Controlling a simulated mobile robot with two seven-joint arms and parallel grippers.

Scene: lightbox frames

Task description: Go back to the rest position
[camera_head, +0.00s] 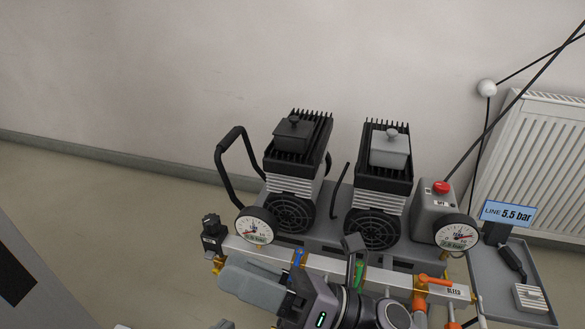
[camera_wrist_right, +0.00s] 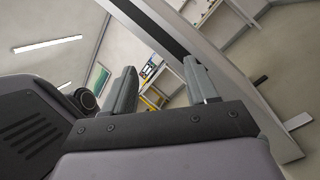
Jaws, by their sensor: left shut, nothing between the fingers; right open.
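My right gripper (camera_head: 232,279) is in front of the compressor unit, low in the head view, with its arm coming in from the lower right. It overlaps the pipe rail in the picture; I cannot tell whether they touch. In the right wrist view its two grey fingers (camera_wrist_right: 160,82) stand apart with nothing between them, so it is open. My left gripper (camera_head: 221,325) shows only as a small grey part at the bottom edge of the head view. It is shut and holds nothing; most of it is hidden below the frame.
The compressor unit has two finned motors (camera_head: 297,150) (camera_head: 386,155), a left gauge (camera_head: 256,227), a right gauge (camera_head: 457,234), a red button (camera_head: 441,187) and an orange valve (camera_head: 433,282). A grey tray (camera_head: 528,262) is at right. Bare floor (camera_head: 120,215) lies to the left.

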